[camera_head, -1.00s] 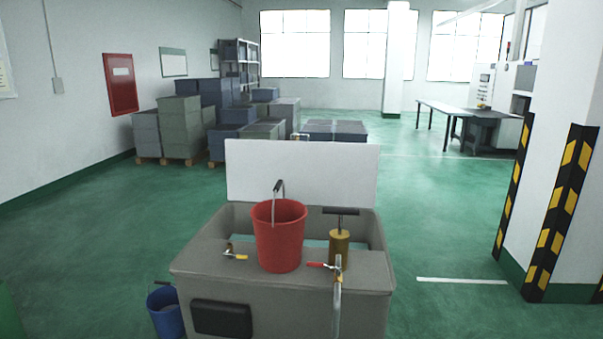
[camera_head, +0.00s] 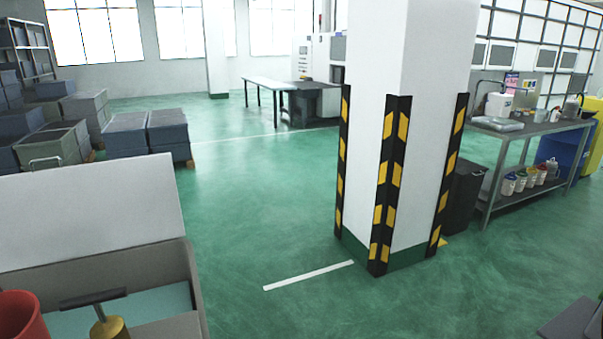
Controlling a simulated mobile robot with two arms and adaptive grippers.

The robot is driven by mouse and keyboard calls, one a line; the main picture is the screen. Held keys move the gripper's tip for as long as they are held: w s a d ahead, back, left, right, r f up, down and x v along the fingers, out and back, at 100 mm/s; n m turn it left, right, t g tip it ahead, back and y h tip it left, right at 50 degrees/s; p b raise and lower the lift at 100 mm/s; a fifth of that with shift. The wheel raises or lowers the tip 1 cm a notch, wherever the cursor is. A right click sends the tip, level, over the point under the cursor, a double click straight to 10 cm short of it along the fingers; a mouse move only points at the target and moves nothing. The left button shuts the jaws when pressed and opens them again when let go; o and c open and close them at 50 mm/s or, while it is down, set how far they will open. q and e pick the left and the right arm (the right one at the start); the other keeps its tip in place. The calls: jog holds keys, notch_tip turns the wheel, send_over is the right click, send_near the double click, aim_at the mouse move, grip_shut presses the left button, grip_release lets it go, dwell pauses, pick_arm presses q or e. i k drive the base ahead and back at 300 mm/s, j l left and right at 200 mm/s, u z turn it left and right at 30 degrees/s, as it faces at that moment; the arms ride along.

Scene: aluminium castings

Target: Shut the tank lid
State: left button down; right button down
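The grey tank (camera_head: 193,290) is at the lower left, cut off by the picture's edge. Its white lid (camera_head: 90,210) stands open, raised upright along the tank's far side. Pale blue-green shows inside the tank opening. A red bucket (camera_head: 18,318) is on the tank's near part, only partly in view. A brass pump (camera_head: 110,328) with a dark T-handle stands beside it. Neither of my grippers is in view.
A white pillar (camera_head: 405,130) with black-yellow corner guards stands right of the tank. Grey crates (camera_head: 125,133) are stacked behind the lid. A workbench (camera_head: 530,127) with containers is at the right. Green floor (camera_head: 235,220) is free between tank and pillar.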

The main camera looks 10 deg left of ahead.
aim_at(62, 214)
jog(key=i+l, duration=0.1)
jog(key=i, duration=0.4)
jog(key=i+l, duration=0.1)
jog(key=i, duration=0.4)
jog(key=i+l+u, duration=0.1)
jog(key=i, duration=0.4)
jog(key=i+l, duration=0.15)
jog(key=i, duration=0.4)
jog(key=i+l, duration=0.15)
jog(key=i, duration=0.35)
